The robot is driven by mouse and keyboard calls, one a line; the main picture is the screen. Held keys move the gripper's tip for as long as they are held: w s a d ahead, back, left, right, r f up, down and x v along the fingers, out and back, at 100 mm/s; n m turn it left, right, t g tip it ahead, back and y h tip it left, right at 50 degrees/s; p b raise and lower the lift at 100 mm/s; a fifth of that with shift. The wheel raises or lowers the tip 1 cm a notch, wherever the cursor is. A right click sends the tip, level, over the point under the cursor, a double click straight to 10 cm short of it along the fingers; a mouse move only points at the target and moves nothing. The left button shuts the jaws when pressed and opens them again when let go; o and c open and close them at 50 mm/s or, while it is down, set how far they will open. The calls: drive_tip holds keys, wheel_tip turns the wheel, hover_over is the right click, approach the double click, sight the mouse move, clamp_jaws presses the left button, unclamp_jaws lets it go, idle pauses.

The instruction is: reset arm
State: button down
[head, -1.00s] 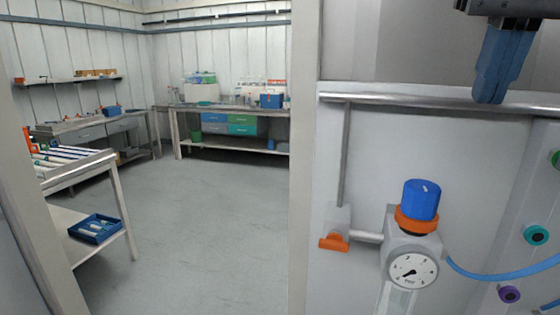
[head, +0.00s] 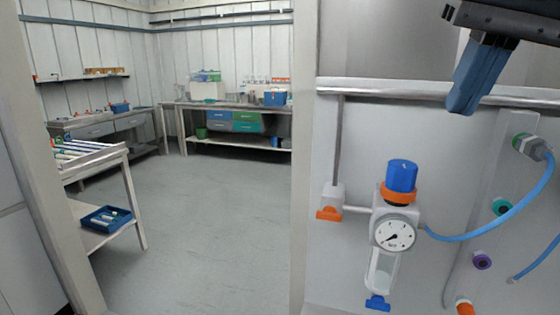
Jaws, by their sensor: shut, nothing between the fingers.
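My gripper (head: 462,108) is at the upper right of the head view, with its blue fingers pointing down. The fingers are together and nothing is held between them. It hangs in front of the wall panel with the horizontal metal rail (head: 410,90), clear of the regulator. The regulator has a blue knob (head: 402,176) with an orange ring and a round gauge (head: 394,233). The rest of my arm is cut off at the top right edge.
A blue hose (head: 500,222) runs from the regulator to a fitting (head: 527,146) on the right. Green, purple and orange ports line the panel. An orange valve handle (head: 329,214) is left of the gauge. A doorway opens at left onto clear floor (head: 210,210), with benches and a blue tray (head: 106,218).

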drive_tip(key=w+a+f+n+t+y, duration=0.1)
drive_tip(key=w+a+f+t+y, duration=0.2)
drive_tip(key=a+y, duration=0.35)
drive_tip(key=w+a+f+t+y, duration=0.1)
drive_tip(key=w+a+f+y, duration=0.1)
drive_tip(key=a+f+y, duration=0.4)
drive_tip(key=s+d+f+m+t+h, duration=0.2)
drive_tip(key=f+m+t+h, duration=0.15)
drive_tip(key=f, duration=0.45)
drive_tip(key=s+d+f+m+t+h, duration=0.1)
drive_tip(key=s+f+m+t+h, duration=0.15)
drive_tip(key=f+t, duration=0.35)
drive_tip(key=s+d+f+g+h, duration=0.1)
drive_tip(key=s+d+f+h, duration=0.2)
drive_tip(key=s+f, duration=0.5)
drive_tip(key=s+d+f+h, duration=0.3)
drive_tip(key=s+f, duration=0.3)
drive_tip(key=s, duration=0.3)
drive_tip(key=s+d+n+g, duration=0.1)
drive_tip(key=s+n, duration=0.3)
drive_tip(key=s, duration=0.5)
drive_tip(key=s+d+n+h, duration=0.1)
drive_tip(key=s+d+n, duration=0.2)
drive_tip(key=s, duration=0.6)
drive_tip(key=shift+d+n+g, duration=0.35)
drive_tip(key=shift+d+n, duration=0.05)
drive_tip(key=shift+d, duration=0.45)
